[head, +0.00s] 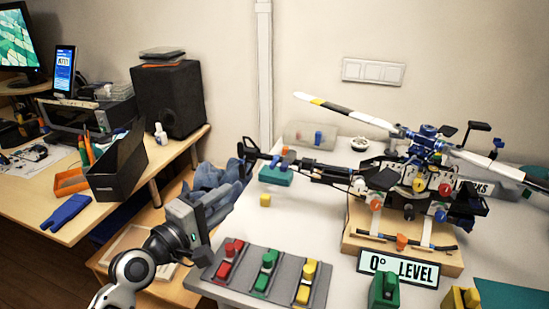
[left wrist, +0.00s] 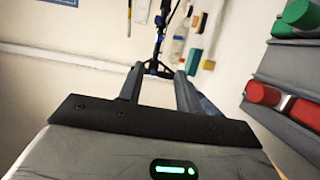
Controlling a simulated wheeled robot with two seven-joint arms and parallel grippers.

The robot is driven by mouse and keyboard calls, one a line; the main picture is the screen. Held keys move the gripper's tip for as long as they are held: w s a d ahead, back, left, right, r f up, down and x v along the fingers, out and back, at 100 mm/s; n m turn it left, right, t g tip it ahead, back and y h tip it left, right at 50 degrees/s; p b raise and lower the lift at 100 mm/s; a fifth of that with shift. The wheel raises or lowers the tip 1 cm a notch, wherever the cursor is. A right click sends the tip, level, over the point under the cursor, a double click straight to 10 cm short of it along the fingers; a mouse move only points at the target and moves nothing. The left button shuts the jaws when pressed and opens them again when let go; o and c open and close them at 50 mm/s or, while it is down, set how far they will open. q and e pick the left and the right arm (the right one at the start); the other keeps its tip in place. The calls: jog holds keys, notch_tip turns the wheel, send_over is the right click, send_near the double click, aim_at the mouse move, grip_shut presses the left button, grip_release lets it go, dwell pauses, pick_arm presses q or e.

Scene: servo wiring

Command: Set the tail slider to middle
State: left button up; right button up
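A grey panel (head: 245,278) at the table's front left carries three sliders in slots: red (head: 224,270), green (head: 262,281) and yellow (head: 303,293). I cannot read which is the tail slider. A model helicopter (head: 425,170) stands on a wooden base, its tail (head: 247,150) pointing left. My left gripper (head: 222,205) is left of and above the panel, apart from it. In the left wrist view its fingers (left wrist: 158,85) are apart with nothing between them; the red slider (left wrist: 263,93) and green slider (left wrist: 302,14) show at right. My right gripper is not in view.
A sign reading "0° LEVEL" (head: 411,269) stands before the wooden base (head: 360,225). A green block (head: 384,291) and a yellow block (head: 460,298) stand at the front. A small yellow cube (head: 265,200) lies behind the panel. A desk with a black speaker (head: 170,98) is at left.

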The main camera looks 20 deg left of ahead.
aim_at(270, 167)
pick_arm(q)
jog(key=x, duration=1.5)
jog(key=shift+d+p, duration=0.25)
jog(key=shift+p, duration=0.05)
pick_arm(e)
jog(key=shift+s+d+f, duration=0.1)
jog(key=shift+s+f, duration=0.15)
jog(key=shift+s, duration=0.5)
